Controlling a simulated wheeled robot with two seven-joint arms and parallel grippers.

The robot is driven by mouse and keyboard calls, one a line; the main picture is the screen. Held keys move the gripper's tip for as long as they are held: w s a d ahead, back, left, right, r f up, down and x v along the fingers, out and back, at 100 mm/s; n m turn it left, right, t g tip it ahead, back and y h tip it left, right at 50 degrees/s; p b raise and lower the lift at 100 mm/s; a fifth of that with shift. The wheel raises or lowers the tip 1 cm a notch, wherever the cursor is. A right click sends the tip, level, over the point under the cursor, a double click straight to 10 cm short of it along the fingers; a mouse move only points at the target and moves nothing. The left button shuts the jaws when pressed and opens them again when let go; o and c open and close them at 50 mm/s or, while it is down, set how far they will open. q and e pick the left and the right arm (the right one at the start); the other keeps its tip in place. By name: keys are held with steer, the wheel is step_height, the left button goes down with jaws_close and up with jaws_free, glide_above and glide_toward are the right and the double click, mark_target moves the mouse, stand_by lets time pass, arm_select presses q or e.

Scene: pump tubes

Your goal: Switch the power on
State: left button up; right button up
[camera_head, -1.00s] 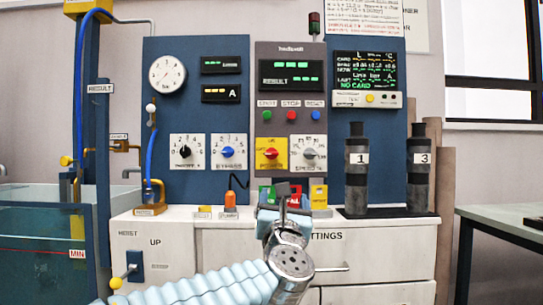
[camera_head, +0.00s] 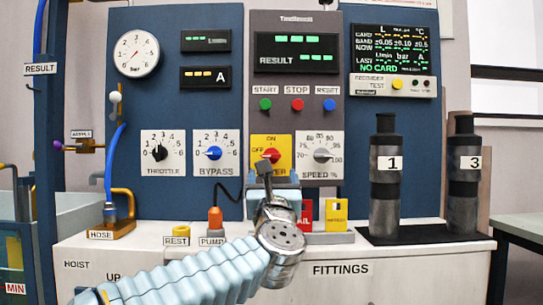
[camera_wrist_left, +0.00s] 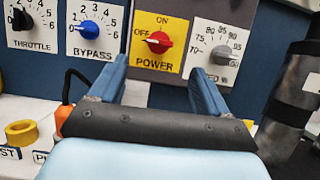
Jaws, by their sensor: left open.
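The power switch is a red rotary knob (camera_head: 272,155) on a yellow plate marked ON, OFF and POWER, low in the panel's middle section. In the left wrist view the same red knob (camera_wrist_left: 158,42) shows whole, with its grip appearing to point left toward OFF. My left gripper (camera_head: 264,165) is in front of the plate, its tip overlapping the knob's lower left edge in the head view. In the left wrist view its two fingers (camera_wrist_left: 160,80) are spread apart, with the knob beyond and between them. Nothing is held, and no contact shows. My right gripper is not in view.
The bypass knob (camera_head: 214,153) is to the left and the speed knob (camera_head: 322,155) close to the right. Start, stop and reset buttons (camera_head: 297,104) sit above. Dark cylinders (camera_head: 385,205) stand on the right. An orange pump plug (camera_head: 215,217) with a black cable is low left.

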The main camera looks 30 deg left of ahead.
mark_target(271, 156)
arm_select(q)
steer(key=p+x, duration=0.3)
steer(key=x, duration=0.8)
steer(key=shift+a+r, duration=0.1)
steer(key=c, duration=1)
steer(key=shift+c, duration=0.2)
